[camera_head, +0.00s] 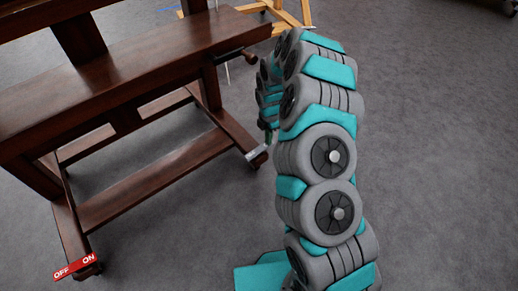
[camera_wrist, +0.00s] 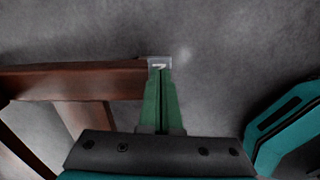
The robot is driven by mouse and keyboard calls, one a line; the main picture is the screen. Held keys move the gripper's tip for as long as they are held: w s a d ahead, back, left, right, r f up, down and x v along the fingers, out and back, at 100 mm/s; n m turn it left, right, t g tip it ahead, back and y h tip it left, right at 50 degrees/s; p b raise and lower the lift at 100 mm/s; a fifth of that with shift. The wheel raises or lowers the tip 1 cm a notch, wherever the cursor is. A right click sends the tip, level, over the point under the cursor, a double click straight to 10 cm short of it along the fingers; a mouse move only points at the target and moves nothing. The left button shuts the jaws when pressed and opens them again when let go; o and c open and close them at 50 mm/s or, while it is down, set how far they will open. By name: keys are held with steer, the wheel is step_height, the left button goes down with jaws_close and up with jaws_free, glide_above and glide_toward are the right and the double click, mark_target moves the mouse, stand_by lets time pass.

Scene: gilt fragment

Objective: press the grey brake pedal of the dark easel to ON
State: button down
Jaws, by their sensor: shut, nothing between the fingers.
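The dark easel (camera_head: 150,62) is dark brown wood and fills the left of the head view. Its base beam also shows in the wrist view (camera_wrist: 75,82). A small grey pedal (camera_head: 257,155) is at the right end of the easel's base; it also shows in the wrist view (camera_wrist: 159,61), at the end of the beam. My gripper (camera_wrist: 160,72) has green fingers, shut with nothing between them. The fingertips are right at the pedal in the picture; I cannot tell whether they touch it. In the head view my arm hides most of the gripper.
A red label (camera_head: 75,267) reading OFF and ON is at the near left foot of the easel, by a dark caster (camera_head: 88,269). A light wooden frame (camera_head: 288,14) stands at the back. The grey floor (camera_head: 440,130) on the right is clear.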

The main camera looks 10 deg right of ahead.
steer(key=shift+f, duration=0.3)
steer(key=shift+r, duration=0.15)
steer(key=shift+r+p, duration=0.55)
steer(key=shift+r, duration=2.9)
